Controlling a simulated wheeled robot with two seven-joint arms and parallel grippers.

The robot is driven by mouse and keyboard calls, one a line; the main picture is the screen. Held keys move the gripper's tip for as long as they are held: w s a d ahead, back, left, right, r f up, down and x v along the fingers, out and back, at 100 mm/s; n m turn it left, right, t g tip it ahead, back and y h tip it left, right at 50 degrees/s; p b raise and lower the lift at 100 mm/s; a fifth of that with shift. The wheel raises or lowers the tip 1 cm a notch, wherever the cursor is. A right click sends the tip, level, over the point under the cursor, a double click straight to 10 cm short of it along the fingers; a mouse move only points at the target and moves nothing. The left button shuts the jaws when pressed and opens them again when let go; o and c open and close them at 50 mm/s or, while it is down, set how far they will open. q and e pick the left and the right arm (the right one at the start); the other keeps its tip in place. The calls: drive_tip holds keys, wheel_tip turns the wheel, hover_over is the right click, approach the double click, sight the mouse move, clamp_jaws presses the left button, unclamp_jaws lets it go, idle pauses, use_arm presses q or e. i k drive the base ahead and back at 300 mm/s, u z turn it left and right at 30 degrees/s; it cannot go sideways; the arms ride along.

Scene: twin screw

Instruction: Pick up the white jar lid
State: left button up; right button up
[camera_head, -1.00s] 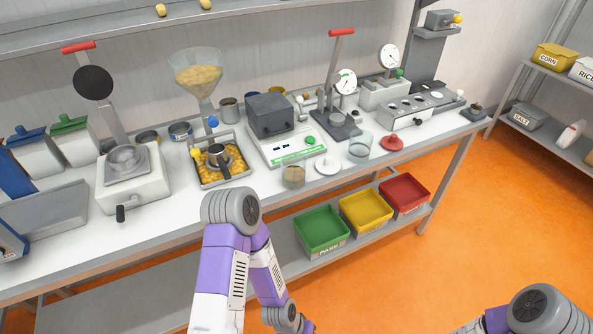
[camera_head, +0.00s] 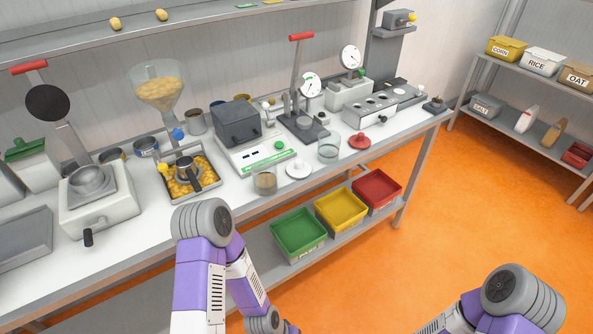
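The white jar lid (camera_head: 299,169) lies flat on the table near its front edge, with a small knob on top. It sits between a glass jar with brownish contents (camera_head: 265,181) on its left and an empty-looking glass jar (camera_head: 328,148) on its right. A red lid (camera_head: 359,141) lies further right. Both my arms show only as purple and white links at the bottom of the view. Neither gripper is in view, and nothing of mine touches the lid.
A scale (camera_head: 257,148) stands behind the lid, and a tray of yellow pieces (camera_head: 188,176) is to the left. A press with a red handle (camera_head: 303,118) stands behind the empty jar. Green (camera_head: 299,254), yellow (camera_head: 341,228) and red (camera_head: 377,205) bins sit on the lower shelf. Orange floor lies right.

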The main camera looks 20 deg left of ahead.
sight(298, 169)
drive_tip(key=z, duration=0.25)
drive_tip(key=k, duration=0.3)
drive_tip(key=z, duration=1.95)
drive_tip(key=i, duration=0.2)
drive_tip(key=u, duration=1.4)
drive_tip(key=i, duration=1.1)
drive_tip(key=u, duration=0.95)
